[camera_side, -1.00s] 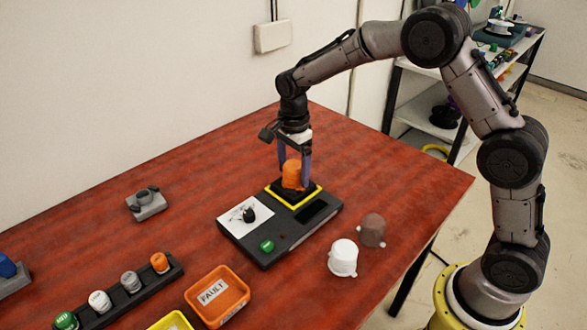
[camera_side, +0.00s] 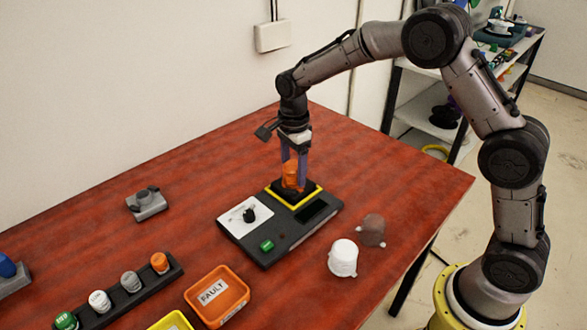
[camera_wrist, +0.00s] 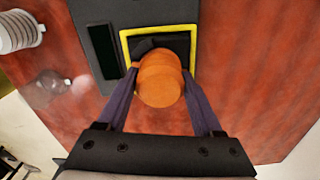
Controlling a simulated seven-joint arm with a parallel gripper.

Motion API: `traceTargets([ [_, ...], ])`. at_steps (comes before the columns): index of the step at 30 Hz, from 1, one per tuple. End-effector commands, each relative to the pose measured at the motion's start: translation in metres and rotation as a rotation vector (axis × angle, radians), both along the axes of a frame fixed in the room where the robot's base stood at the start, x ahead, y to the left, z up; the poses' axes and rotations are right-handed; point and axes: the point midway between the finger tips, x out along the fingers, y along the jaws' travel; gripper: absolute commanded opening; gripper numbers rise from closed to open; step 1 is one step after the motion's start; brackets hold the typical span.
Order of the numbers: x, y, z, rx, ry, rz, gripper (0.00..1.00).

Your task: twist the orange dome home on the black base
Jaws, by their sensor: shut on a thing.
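The orange dome (camera_side: 290,174) stands upright on the black base (camera_side: 283,186), inside the yellow square frame (camera_side: 306,201) of the dark grey station. My gripper (camera_side: 295,177) points down from above and is shut on the orange dome, one finger on each side. In the wrist view the dome (camera_wrist: 160,79) sits between the two purple fingers, and a corner of the black base (camera_wrist: 146,45) shows behind it. The seam between dome and base is too small to judge.
The station (camera_side: 292,235) has a white plate with a black knob (camera_side: 249,215) and a green button (camera_side: 267,245). A white dome (camera_side: 343,258) and a brownish clear dome (camera_side: 371,230) stand to the right. The orange FAULT tray (camera_side: 217,296) and a rack of domes (camera_side: 125,300) are in front.

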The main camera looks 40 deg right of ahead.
Motion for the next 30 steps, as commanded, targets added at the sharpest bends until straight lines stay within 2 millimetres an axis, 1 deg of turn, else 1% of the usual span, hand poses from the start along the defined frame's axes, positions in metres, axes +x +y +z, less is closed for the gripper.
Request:
traceTargets([
  [3, 0.0, 0.0001, 0.0, 0.0, 0.0, -0.038, 0.26],
  [10, 0.0, 0.0001, -0.0001, 0.0, 0.0, -0.05, 0.26],
  [17, 0.0001, 0.0001, -0.0002, 0.0, 0.0, -0.225, 0.26],
  [26, 0.0, 0.0001, -0.0003, 0.0, 0.0, -0.253, 0.26],
  [30, 0.0001, 0.0001, -0.0002, 0.0, 0.0, -0.354, 0.26],
])
